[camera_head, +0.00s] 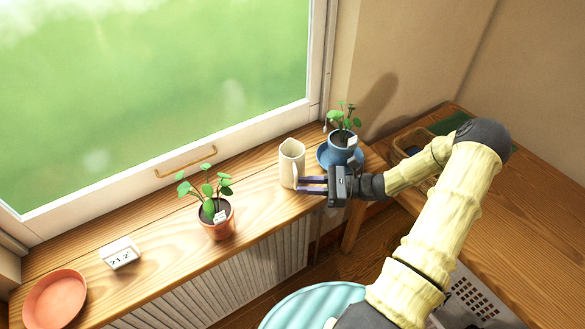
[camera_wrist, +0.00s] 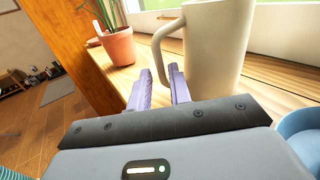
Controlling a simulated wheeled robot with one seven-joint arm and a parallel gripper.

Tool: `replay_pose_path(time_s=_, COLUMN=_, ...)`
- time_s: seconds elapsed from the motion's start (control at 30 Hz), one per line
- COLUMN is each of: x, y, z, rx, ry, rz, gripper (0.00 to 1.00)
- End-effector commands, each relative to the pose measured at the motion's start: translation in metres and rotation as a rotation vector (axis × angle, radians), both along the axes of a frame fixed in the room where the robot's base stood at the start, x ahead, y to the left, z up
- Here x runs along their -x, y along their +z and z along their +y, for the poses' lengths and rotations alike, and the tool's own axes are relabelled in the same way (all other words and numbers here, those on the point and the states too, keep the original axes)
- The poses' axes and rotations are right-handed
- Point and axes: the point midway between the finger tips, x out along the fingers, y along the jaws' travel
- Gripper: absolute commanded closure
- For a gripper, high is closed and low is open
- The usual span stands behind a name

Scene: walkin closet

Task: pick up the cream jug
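The cream jug (camera_head: 291,163) stands upright on the wooden window sill, between two potted plants. In the wrist view the jug (camera_wrist: 217,50) is large at the upper right, its handle facing left. My gripper (camera_head: 300,184) reaches in from the right, low beside the jug. In the wrist view the two purple fingers (camera_wrist: 160,72) are apart, with a narrow gap between them. The lower handle is close to the fingertips, near the right finger. I cannot tell whether they touch. Nothing is visibly held.
A terracotta-potted plant (camera_head: 217,222), a small white display (camera_head: 120,254) and a terracotta dish (camera_head: 55,300) are further left on the sill (camera_head: 165,228). The window (camera_head: 160,90) is behind.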

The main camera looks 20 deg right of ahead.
Motion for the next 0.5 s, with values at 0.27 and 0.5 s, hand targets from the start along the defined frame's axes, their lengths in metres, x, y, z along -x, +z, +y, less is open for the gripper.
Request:
replay_pose_path(time_s=0.27, x=-0.002, y=0.003, z=0.006, rx=-0.001, ry=0.002, rz=0.001, gripper=0.8)
replay_pose_path(time_s=0.5, x=-0.013, y=0.009, z=0.038, rx=-0.002, ry=0.003, rz=0.001, gripper=0.8)
